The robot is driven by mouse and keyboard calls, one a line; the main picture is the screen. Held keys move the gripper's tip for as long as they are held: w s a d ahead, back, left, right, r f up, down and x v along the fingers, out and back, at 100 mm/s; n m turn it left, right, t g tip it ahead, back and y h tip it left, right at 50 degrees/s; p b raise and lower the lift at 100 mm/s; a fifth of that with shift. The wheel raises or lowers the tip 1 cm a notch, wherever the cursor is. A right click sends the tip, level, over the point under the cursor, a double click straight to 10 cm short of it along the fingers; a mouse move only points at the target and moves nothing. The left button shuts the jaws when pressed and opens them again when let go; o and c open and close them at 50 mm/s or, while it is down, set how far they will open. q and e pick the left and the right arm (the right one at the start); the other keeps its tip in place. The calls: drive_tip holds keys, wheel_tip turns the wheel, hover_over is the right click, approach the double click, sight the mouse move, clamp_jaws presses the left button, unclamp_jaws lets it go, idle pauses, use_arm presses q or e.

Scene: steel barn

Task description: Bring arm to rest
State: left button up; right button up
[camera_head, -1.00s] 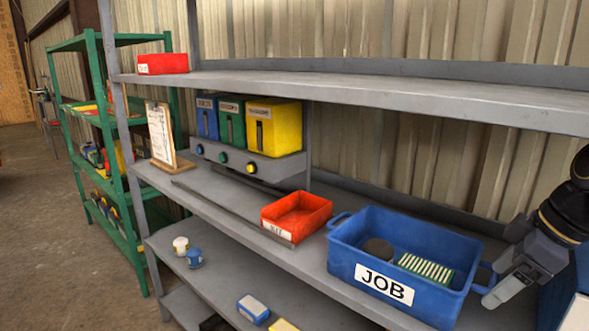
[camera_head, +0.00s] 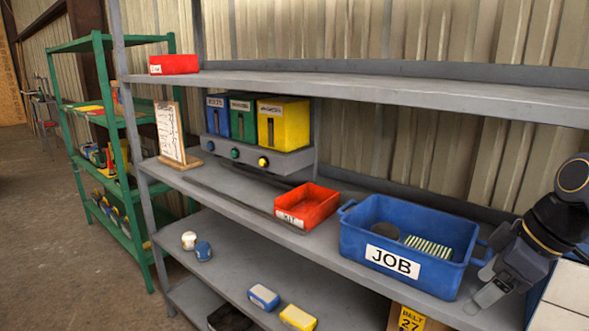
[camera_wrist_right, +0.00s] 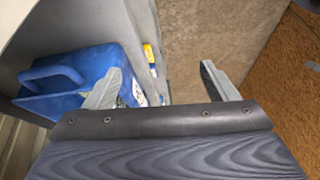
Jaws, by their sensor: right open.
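My right gripper (camera_head: 483,292) is at the right of the head view, beside the right end of the blue JOB bin (camera_head: 370,232). In the right wrist view its two fingers (camera_wrist_right: 165,80) stand wide apart with nothing between them. The bin also shows there at the left (camera_wrist_right: 75,75), close to the left finger; I cannot tell whether they touch. The bin stands on the middle shelf and holds a dark round item (camera_head: 388,231) and a striped green and white block (camera_head: 430,246). My left gripper is out of view.
A red KIT tray (camera_head: 308,206) stands left of the bin on the grey shelf (camera_head: 225,186). Blue, green and yellow dispensers (camera_head: 283,124) and a clipboard (camera_head: 170,132) are further left. A white-topped box (camera_head: 570,290) is at the lower right. The floor (camera_head: 40,220) at left is clear.

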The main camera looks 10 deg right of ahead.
drive_tip(key=s+a+f+m+t+p, duration=0.1)
drive_tip(key=s+a+f+m, duration=0.3)
drive_tip(key=a, duration=0.4)
drive_tip(key=s+a+f+m+t+p, duration=0.1)
drive_tip(key=s+a+f+m+p, duration=0.2)
drive_tip(key=s+a+f+m, duration=0.2)
drive_tip(key=s+a+f, duration=0.1)
drive_tip(key=a+f, duration=0.2)
drive_tip(key=f, duration=0.1)
drive_tip(key=shift+s+f+y, duration=0.15)
drive_tip(key=shift+f+y, duration=0.15)
